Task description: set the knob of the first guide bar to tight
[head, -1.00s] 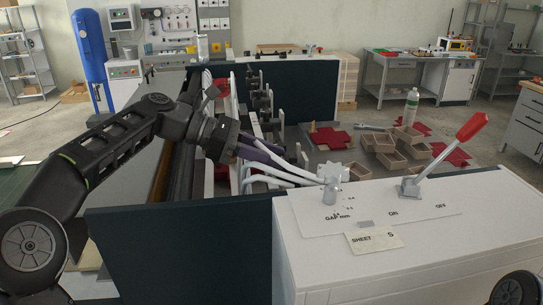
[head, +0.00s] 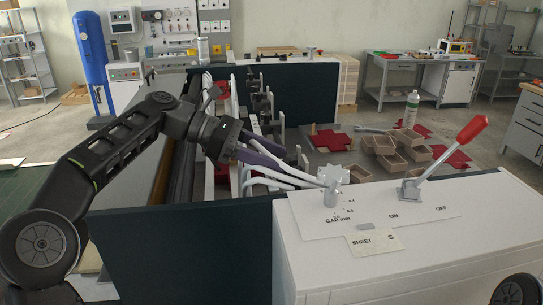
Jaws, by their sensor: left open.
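My left gripper (head: 280,160) reaches over the box former from the left. Its purple fingers are apart, with nothing seen between them. Pale curved bars (head: 285,181) run just below and in front of the fingers, toward the console; I cannot tell whether they touch. The guide bars inside the machine are partly covered by my arm and gripper. I cannot make out the first guide bar's knob or its setting. My right gripper is not in view.
A dark panel (head: 180,250) closes the near side.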

